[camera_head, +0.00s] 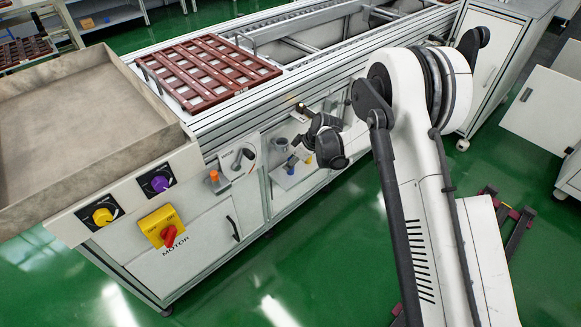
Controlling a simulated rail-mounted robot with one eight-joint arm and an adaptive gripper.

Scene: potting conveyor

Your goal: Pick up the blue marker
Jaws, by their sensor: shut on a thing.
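My gripper (299,139) is small and dark in the view, at the end of my arm, in front of the conveyor's side and above a small light shelf (288,182). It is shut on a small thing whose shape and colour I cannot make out. A small grey-blue item (291,160) shows just below the fingers, over the shelf. I cannot tell whether it is the blue marker or another thing. No other blue marker can be clearly picked out.
A reddish-brown slatted tray (205,72) lies on the conveyor. A large grey bin (75,125) stands at left.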

